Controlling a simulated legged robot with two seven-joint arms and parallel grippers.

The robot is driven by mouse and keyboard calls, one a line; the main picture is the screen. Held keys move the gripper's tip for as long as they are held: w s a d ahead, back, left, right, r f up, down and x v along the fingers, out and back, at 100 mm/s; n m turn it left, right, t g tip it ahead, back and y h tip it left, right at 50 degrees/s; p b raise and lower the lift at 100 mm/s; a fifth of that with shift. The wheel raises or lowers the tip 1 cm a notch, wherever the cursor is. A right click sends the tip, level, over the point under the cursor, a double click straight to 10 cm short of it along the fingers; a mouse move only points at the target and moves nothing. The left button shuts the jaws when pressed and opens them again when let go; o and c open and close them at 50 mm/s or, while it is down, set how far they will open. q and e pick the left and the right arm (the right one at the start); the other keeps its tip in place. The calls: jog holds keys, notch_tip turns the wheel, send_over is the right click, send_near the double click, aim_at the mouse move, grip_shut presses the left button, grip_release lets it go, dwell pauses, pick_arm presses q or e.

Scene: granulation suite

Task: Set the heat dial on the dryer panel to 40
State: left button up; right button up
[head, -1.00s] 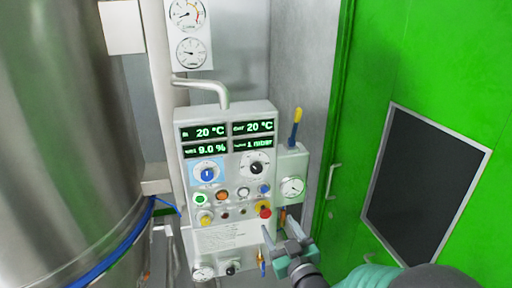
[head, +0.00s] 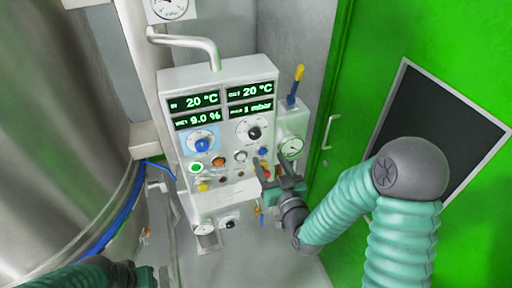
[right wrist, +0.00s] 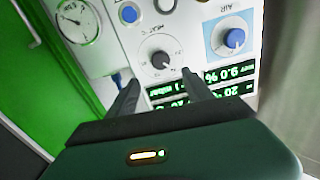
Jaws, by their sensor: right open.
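The dryer panel (head: 215,78) is a pale box with green displays in the head view. A dial with a black knob (head: 254,132) sits at its right, on a white scale plate. It also shows in the right wrist view (right wrist: 161,59), upside down; its scale is too small to read. Beside it is a blue-knobbed dial (head: 202,145), marked AIR in the wrist view. My right gripper (head: 272,168) is open and empty, below the black knob in the head view. In the wrist view its fingertips (right wrist: 160,76) point at the black knob, apart from it. My left arm shows at the bottom left; its fingers cannot be made out.
Several buttons (head: 218,161) lie below the dials, partly behind my right gripper. A gauge box (head: 292,148) with a yellow-blue handle (head: 296,84) stands close at the right. A steel vessel (head: 65,130) fills the left; a green door (head: 450,60) is at the right.

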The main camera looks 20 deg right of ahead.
aim_at(256, 135)
jog(key=w, duration=1.2)
jog(key=shift+w+a+f, duration=0.1)
jog(key=shift+w+a, duration=0.1)
jog(key=shift+w, duration=0.1)
jog(key=shift+s+a, duration=0.15)
jog(key=shift+s, duration=0.1)
jog(key=shift+w, duration=0.1)
grip_shut()
jog(key=shift+f+m+b, duration=0.2)
jog(key=shift+m+b, duration=0.4)
jog(key=shift+b, duration=0.25)
jog(key=shift+r+m, duration=0.1)
jog(key=shift+m, duration=0.3)
jog(key=shift+r, duration=0.15)
pick_arm(q)
jog(key=x, duration=0.3)
jog(key=shift+s+a+f, duration=0.1)
jog(key=shift+f, duration=0.2)
